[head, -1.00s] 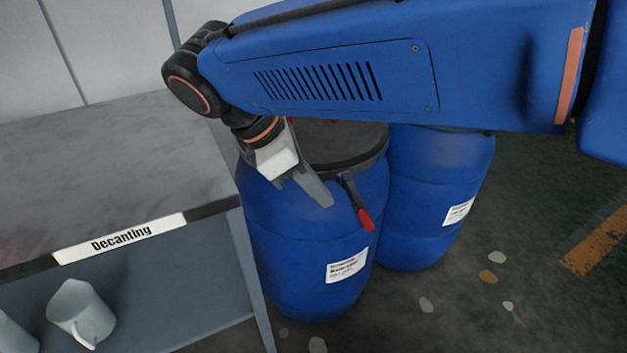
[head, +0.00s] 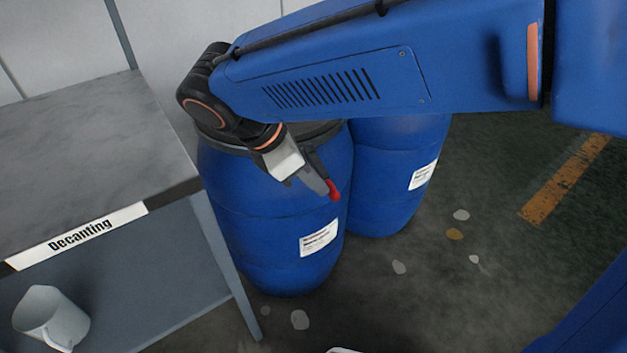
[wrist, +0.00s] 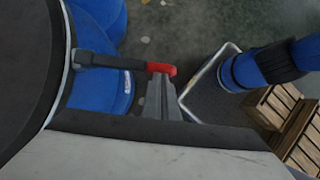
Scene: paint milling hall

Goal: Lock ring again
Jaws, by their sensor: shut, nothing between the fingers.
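The near blue drum (head: 275,215) stands upright with a dark lid and a lock ring (head: 318,133) around its rim, partly hidden behind my arm. The ring (wrist: 63,70) also edges the lid at the left of the wrist view. Its black lever (wrist: 110,62) sticks out from the rim and ends in a red grip (head: 334,190). My gripper (head: 323,187) is shut and empty beside the lever's outer end. In the wrist view its fingertips (wrist: 160,82) lie right by the red grip; I cannot tell whether they touch it.
A second blue drum (head: 385,185) stands close behind, to the right. A grey bench marked Decanting (head: 85,235) is at the left, with a white jug (head: 48,318) on its lower shelf. Wooden crates (wrist: 300,135) show in the wrist view. Floor to the right is open.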

